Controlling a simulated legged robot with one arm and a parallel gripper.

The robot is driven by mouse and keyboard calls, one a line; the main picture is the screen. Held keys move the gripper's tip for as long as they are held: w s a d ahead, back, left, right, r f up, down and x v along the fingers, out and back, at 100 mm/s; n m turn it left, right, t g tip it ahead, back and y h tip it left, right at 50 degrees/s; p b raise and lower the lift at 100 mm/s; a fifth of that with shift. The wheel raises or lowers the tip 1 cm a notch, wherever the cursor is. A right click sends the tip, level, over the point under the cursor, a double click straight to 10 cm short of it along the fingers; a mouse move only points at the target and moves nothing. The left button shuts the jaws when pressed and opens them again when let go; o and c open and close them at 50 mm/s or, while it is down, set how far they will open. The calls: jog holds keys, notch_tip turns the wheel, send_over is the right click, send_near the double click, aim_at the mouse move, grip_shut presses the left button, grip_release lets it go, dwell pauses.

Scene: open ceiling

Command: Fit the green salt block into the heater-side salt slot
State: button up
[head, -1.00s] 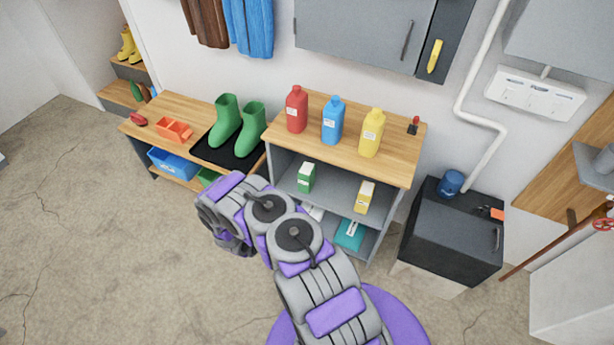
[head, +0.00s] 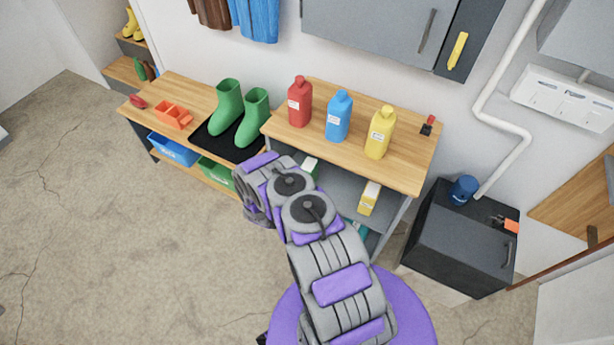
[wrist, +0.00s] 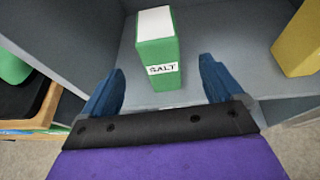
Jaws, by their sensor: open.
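The green salt block (wrist: 156,56), with a white top and a SALT label, stands upright on the grey shelf (wrist: 213,30) in the wrist view. My gripper (wrist: 160,72) is open, with a blue finger to each side of the block's lower part and a gap visible on both sides. Nothing is held. In the head view the salt block (head: 311,166) is mostly hidden behind my arm, and my fingers are hidden. I cannot make out the heater-side salt slot in either view.
A yellow block (head: 369,197) stands to the right on the same shelf. Red (head: 299,105), blue (head: 338,119) and yellow (head: 380,135) bottles stand on the wooden top above. A black cabinet (head: 459,240) stands at right. Open floor (head: 120,250) lies left.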

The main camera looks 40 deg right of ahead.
aim_at(309, 170)
jog(key=b+x, duration=0.3)
jog(key=x, duration=0.8)
jog(key=shift+w+d+b, duration=0.15)
jog(key=shift+d+b, duration=0.15)
jog(key=shift+d, duration=0.25)
jog(key=shift+a+r, duration=0.2)
jog(key=shift+a, duration=0.45)
jog(key=c, duration=0.6)
jog(key=shift+d+f, duration=0.15)
jog(key=shift+d, duration=0.2)
jog(key=c, duration=0.6)
jog(key=shift+a+f, duration=0.1)
jog(key=shift+a, duration=0.05)
grip_shut()
